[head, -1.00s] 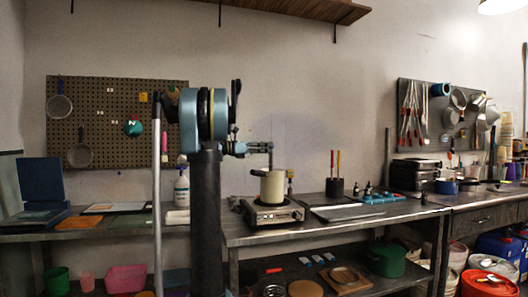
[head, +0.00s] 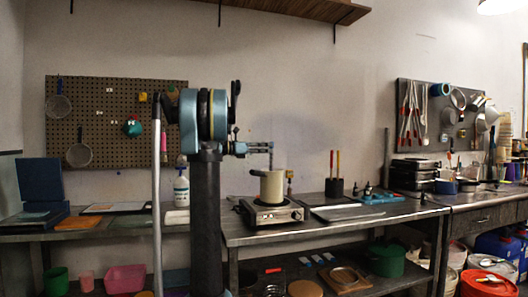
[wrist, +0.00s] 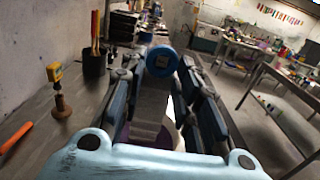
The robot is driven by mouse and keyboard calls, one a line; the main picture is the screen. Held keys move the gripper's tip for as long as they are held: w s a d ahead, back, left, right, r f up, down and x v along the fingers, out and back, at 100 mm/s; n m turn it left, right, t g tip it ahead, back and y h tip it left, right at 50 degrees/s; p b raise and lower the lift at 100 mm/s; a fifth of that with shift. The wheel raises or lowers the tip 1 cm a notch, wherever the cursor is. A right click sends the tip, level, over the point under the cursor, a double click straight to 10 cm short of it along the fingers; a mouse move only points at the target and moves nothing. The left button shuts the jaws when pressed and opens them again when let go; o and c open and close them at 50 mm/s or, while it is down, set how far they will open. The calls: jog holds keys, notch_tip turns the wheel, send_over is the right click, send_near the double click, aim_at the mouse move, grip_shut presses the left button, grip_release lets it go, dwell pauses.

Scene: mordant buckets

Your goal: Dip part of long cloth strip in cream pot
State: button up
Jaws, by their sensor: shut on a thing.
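The cream pot (head: 271,184) stands upright on a hot plate on the bench in the head view. My gripper (head: 267,149) is just above the pot. A pale strip (wrist: 148,104) shows between the fingers in the wrist view, and the gripper is shut on it. It runs down towards a purple patch (wrist: 124,134), seemingly the pot's contents, beside a pale curved edge. The strip's lower end is hidden, so I cannot tell whether it touches the contents.
The hot plate (head: 270,214) sits near the bench's left end. A dark holder (head: 334,188) with red and yellow handles and a blue tray (head: 377,196) are to the right. A yellow-topped tool (wrist: 56,88) stands near the gripper.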

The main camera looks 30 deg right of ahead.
jog(key=shift+s+a, duration=0.2)
jog(key=shift+a, duration=0.1)
jog(key=shift+w+d, duration=0.45)
jog(key=shift+d, duration=0.2)
jog(key=shift+s+a, duration=0.45)
jog(key=shift+a, duration=0.25)
jog(key=shift+w+d, duration=0.1)
jog(key=shift+d, duration=0.05)
notch_tip(320, 180, up, 7)
jog(key=d, duration=0.1)
jog(key=shift+w+r, duration=0.15)
jog(key=shift+w, duration=0.2)
dwell(0.7)
